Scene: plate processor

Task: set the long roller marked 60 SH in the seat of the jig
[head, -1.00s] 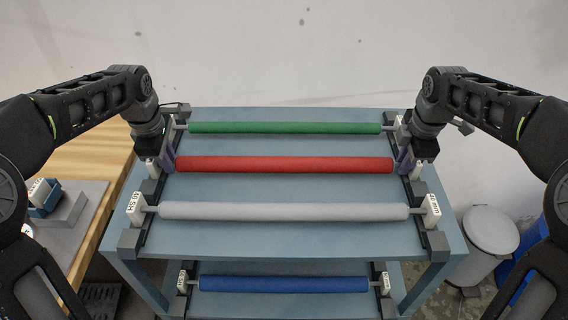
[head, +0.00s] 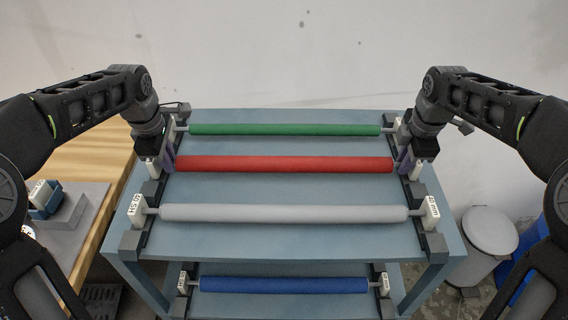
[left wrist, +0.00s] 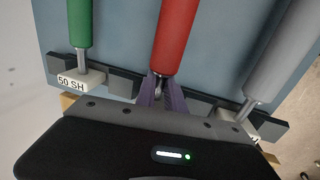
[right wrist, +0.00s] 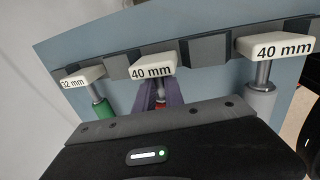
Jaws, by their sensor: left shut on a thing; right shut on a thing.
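The red long roller (head: 285,164) lies across the top of the cart between my two grippers. My left gripper (head: 170,160) is shut on its left end, and purple fingers pinch the thin shaft in the left wrist view (left wrist: 162,95). My right gripper (head: 403,160) is shut on its right end; its fingers also show in the right wrist view (right wrist: 160,97). The red roller's right tag (right wrist: 152,68) reads 40 mm. Its SH mark is hidden, so I cannot read 60 SH. A grey fixture (head: 68,225), possibly the jig, stands on the wooden table at left.
A green roller (head: 285,130), tagged 50 SH, lies behind; a white roller (head: 285,213), tagged 40 mm, lies in front. A blue roller (head: 285,285) is on the lower shelf. The wooden table (head: 100,155) adjoins the cart's left. A bin (head: 490,230) stands right.

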